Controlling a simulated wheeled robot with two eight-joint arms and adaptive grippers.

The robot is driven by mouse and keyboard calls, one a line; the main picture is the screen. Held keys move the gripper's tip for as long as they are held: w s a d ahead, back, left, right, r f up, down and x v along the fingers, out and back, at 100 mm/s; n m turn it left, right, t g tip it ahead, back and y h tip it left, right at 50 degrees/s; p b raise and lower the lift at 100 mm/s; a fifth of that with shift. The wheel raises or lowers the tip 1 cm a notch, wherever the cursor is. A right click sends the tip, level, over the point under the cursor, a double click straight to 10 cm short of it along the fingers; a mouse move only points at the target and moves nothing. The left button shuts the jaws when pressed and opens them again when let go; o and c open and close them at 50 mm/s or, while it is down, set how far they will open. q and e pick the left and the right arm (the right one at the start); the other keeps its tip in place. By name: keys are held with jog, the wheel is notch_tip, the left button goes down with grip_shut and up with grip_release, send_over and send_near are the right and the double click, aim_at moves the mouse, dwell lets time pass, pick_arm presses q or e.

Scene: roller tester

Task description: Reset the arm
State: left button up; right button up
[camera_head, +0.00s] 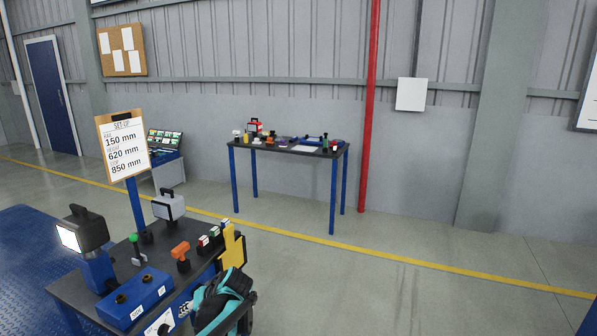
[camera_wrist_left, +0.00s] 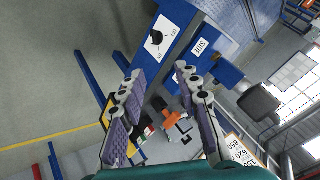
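My left gripper (camera_head: 184,308) is at the front of the dark tester table, at the bottom of the head view, with my teal and black arm behind it. In the left wrist view its two purple padded fingers (camera_wrist_left: 160,75) stand apart with nothing between them. The table's blue control box (camera_head: 136,298) and an orange-topped lever (camera_head: 181,254) are near it. The lever also shows beyond the fingers in the wrist view (camera_wrist_left: 176,127), as does a white dial plate with a black knob (camera_wrist_left: 158,38). My right gripper is not in view.
A set-up sign (camera_head: 123,146) reading 150, 620 and 850 mm stands behind the tester table (camera_head: 75,288). A lit lamp (camera_head: 82,232) is at its left. A workbench (camera_head: 290,150) with several small items stands by the wall. The floor (camera_head: 400,285) on the right is clear.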

pick_arm(q)
jog(key=s+d+m+t+h, duration=0.1)
jog(key=s+d, duration=0.3)
jog(key=s, duration=0.5)
jog(key=s+d+r+m+t+h, duration=0.1)
jog(key=s+d+h, duration=0.3)
jog(key=s, duration=0.5)
jog(key=s+d+m+t+h, duration=0.1)
jog(key=s+d+h, duration=0.1)
jog(key=s, duration=0.8)
jog(key=shift+d+r+m+h, duration=0.3)
jog(key=shift+d+r+h, duration=0.1)
jog(key=shift+d, duration=0.5)
